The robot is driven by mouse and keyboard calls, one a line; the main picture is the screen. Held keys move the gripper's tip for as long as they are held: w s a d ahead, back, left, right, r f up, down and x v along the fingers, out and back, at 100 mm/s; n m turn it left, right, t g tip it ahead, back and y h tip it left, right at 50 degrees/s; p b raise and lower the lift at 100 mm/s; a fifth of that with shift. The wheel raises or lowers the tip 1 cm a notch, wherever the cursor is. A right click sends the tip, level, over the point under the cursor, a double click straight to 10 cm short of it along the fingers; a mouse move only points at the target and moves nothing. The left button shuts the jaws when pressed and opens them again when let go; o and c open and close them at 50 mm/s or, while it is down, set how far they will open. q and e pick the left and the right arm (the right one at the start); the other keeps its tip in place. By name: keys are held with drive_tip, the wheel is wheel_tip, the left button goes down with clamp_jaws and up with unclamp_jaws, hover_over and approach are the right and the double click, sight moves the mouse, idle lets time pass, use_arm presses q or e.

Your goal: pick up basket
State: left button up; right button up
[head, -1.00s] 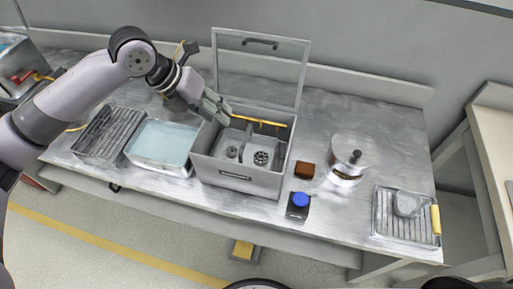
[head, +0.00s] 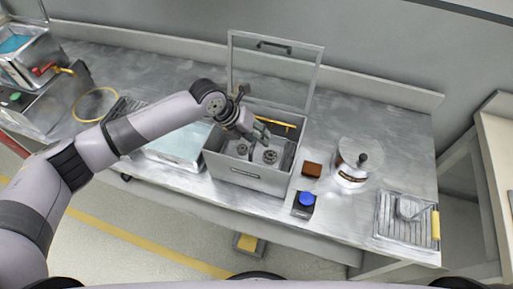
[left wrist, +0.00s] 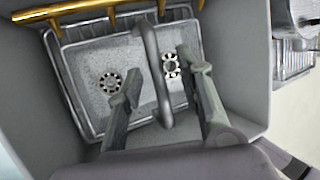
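The basket (left wrist: 85,55) is a shallow grey metal tray inside an open box. An arched grey handle (left wrist: 150,50) spans it, and two round toothed parts (left wrist: 111,82) lie in it, one on each side of the handle. My left gripper (left wrist: 160,68) is open over the basket, one finger on each side of the handle, with gaps to it. In the head view the left gripper (head: 258,138) reaches down into the box and hides part of the basket and handle. My right gripper is not in view.
The grey box (head: 245,175) has its glass lid (head: 273,62) raised behind and a yellow bar (head: 277,122) along the back. A blue-liquid tray (head: 178,148) is left. A brown block (head: 312,169), blue button (head: 306,199) and metal cylinder (head: 351,172) are right.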

use_arm(q)
drive_tip(key=shift+f, duration=0.3)
drive_tip(key=shift+d+f, duration=0.1)
drive_tip(key=shift+f, duration=0.1)
drive_tip(key=shift+b, duration=0.3)
clamp_jaws()
idle(0.5)
idle(0.6)
